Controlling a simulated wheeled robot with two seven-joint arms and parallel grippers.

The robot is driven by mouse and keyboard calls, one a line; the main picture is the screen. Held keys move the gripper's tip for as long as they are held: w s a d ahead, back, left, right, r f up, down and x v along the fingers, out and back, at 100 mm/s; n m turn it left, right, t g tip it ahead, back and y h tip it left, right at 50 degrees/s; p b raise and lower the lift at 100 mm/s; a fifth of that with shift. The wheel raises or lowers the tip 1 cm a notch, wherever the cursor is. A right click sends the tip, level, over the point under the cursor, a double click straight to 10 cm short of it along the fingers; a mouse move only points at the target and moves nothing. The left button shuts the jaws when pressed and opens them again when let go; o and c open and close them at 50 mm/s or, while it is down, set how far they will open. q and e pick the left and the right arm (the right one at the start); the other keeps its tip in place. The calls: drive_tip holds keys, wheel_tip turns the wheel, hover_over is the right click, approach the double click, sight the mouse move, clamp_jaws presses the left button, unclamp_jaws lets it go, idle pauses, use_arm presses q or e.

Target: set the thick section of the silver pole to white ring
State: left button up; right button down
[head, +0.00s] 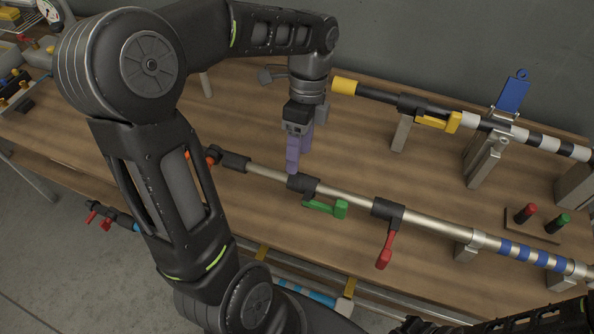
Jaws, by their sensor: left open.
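The silver pole (352,195) lies across the table on supports, sloping down to the right. Black collars sit along it: one with a green lever (325,208), one with a red lever (385,250), and one at its left end by an orange part. Several blue rings (522,252) band its right stretch; a white ring cannot be told apart from the pale metal there. My left gripper (292,160) has purple fingers, is open and points down just above the pole, by the green-lever collar. Whether it touches the collar is unclear. My right gripper is not seen.
A black-and-white pole with a yellow end (344,86) and yellow lever (438,122) lies behind on grey supports. A blue plate (513,92) stands up there. Red and green knobs (526,213) stand at right. Another blue-banded pole (307,293) lies at the front, partly hidden by my arm.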

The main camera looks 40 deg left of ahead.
use_arm(q)
drive_tip(key=x, duration=0.6)
drive_tip(key=shift+f+p, duration=0.2)
drive_tip(key=shift+p, duration=0.15)
clamp_jaws()
idle(0.3)
idle(0.3)
